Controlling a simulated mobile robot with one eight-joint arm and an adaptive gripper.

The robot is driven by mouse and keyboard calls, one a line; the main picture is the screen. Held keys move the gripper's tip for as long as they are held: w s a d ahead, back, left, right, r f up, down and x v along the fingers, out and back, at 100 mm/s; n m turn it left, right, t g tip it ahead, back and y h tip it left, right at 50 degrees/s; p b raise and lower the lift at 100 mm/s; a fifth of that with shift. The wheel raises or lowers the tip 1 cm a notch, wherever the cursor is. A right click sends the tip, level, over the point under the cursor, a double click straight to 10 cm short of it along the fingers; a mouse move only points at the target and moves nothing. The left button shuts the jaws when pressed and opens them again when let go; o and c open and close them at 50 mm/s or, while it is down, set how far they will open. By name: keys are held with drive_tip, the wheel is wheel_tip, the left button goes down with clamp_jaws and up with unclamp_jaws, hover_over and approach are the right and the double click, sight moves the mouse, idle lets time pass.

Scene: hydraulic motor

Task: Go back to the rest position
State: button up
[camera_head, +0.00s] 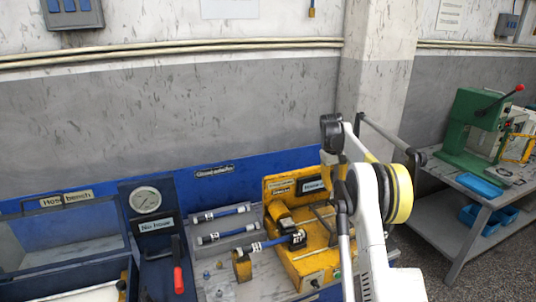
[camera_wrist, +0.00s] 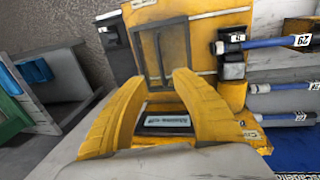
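My gripper (camera_wrist: 157,82) shows in the wrist view with its two yellow curved fingers spread apart. Nothing is held between them. Beyond the fingers is a yellow motor station (camera_wrist: 202,25), with a dark label plate (camera_wrist: 168,121) showing in the gap. The same yellow station (camera_head: 316,264) stands on the bench in the head view. My white arm rises in front of its right side, and the gripper is hard to make out there. A blue hose (camera_head: 279,241) is at the station's dark block; its end also shows in the wrist view (camera_wrist: 262,43).
Blue hoses (camera_head: 223,213) lie on a grey rack left of the station. A gauge panel (camera_head: 146,200) with a red handle (camera_head: 178,279) stands further left. A green machine (camera_head: 474,131) and blue trays are on a side table (camera_head: 459,205) at right. A wall is behind.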

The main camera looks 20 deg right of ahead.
drive_tip(key=shift+a, duration=0.1)
drive_tip(key=s+a+r+t+b, duration=0.2)
drive_tip(key=s+a+r+b, duration=0.25)
drive_tip(key=s+a, duration=0.4)
drive_tip(key=s+a+r+t+b, duration=0.25)
drive_tip(key=s+a+r, duration=0.25)
drive_tip(key=a, duration=0.7)
drive_tip(key=s+a+f+t+b, duration=0.1)
drive_tip(key=s+a+f, duration=0.3)
drive_tip(key=s, duration=0.4)
drive_tip(key=s+a+f+y+b, duration=0.1)
drive_tip(key=s+a+f+b, duration=0.3)
drive_tip(key=s, duration=0.4)
drive_tip(key=s+a+f+t+y+b, duration=0.1)
drive_tip(key=s+a+f+b, duration=0.2)
drive_tip(key=s+a+f, duration=0.3)
drive_tip(key=s+f, duration=0.1)
drive_tip(key=s, duration=0.1)
drive_tip(key=shift+s+a+f+t, duration=0.2)
drive_tip(key=shift+s+t, duration=0.15)
